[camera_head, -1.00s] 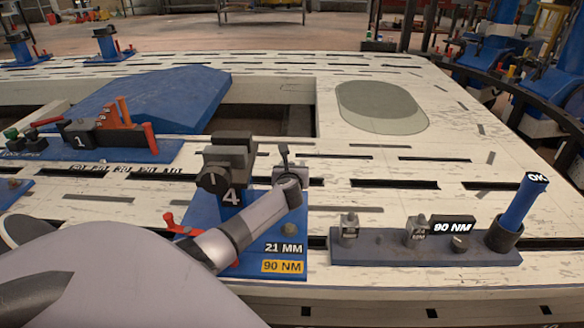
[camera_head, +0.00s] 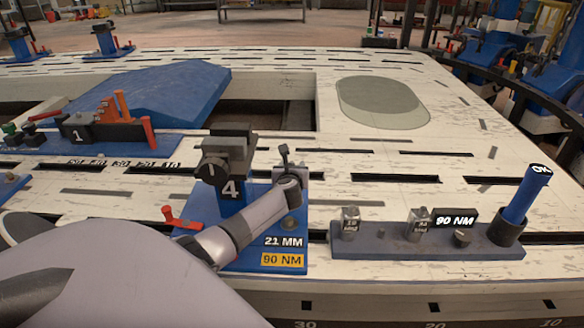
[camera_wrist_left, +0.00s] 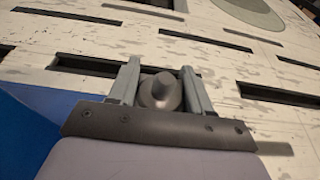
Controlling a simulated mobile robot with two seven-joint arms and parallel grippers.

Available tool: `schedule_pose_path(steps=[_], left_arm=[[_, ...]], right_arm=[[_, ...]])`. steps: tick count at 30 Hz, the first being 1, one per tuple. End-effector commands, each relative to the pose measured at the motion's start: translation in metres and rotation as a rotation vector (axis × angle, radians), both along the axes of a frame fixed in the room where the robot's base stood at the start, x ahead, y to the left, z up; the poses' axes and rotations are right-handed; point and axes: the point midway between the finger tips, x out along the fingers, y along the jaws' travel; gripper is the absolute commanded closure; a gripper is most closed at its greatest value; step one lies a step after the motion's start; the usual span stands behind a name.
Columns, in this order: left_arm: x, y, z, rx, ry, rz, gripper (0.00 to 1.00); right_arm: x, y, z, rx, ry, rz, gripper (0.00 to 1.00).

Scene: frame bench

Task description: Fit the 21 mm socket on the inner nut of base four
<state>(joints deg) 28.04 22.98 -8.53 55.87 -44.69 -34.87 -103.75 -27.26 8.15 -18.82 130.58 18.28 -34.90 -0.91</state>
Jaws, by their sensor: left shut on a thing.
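Base four (camera_head: 231,190) is a blue plate with a dark clamp head on a post, marked "4", with "21 MM" and "90 NM" labels. A nut (camera_head: 290,225) shows on its plate near the right edge. The inner nut cannot be made out; my arm covers part of the plate. My left gripper (camera_head: 286,160) is over the plate's right side, beside the post. In the left wrist view its fingers are shut on a round grey piece with a narrower stub, which looks like the socket (camera_wrist_left: 161,92). No nut shows under it. My right gripper is out of view.
A grey rack (camera_head: 390,244) to the right holds two small metal pieces, a "90 NM" tag and a blue-handled tool (camera_head: 526,195) marked "OK". Base one (camera_head: 100,140) is at the left. The slotted white table is clear behind the rack.

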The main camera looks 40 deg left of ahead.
Motion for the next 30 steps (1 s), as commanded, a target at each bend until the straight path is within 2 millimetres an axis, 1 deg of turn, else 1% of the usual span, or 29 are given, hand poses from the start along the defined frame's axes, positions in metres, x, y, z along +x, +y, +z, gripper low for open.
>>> schedule_pose_path(steps=[2,3,5,6,17,19,21,24,25,27,30], left_arm=[[0.001,0.000,-0.002,0.001,-0.002,0.000,0.90],[0.001,0.000,-0.002,0.002,-0.002,0.000,0.48],[0.000,0.000,-0.001,0.001,-0.002,0.000,0.29],[0.000,0.000,-0.001,0.001,-0.002,0.000,0.21],[0.000,0.000,-0.003,-0.001,0.001,0.000,0.21],[0.000,0.000,-0.002,-0.001,0.001,0.000,0.21],[-0.006,-0.006,0.004,0.001,0.002,-0.002,0.21],[-0.017,-0.014,0.009,0.000,0.002,-0.003,0.21],[-0.020,-0.017,0.011,0.000,0.001,-0.002,0.21],[-0.028,-0.023,0.013,0.000,0.002,-0.003,0.21],[-0.037,-0.032,0.017,0.000,0.001,-0.002,0.21]], right_arm=[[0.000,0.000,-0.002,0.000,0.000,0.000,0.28],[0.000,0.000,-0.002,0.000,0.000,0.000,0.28],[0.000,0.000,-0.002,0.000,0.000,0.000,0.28],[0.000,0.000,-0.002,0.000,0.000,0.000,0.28],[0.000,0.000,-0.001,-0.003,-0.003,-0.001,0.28],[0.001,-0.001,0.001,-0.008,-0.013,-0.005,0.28],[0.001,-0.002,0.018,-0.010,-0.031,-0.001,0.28],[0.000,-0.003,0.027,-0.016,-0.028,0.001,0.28],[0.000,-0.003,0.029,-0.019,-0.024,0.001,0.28],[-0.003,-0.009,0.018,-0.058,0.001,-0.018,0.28],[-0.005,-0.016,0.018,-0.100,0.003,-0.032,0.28]])
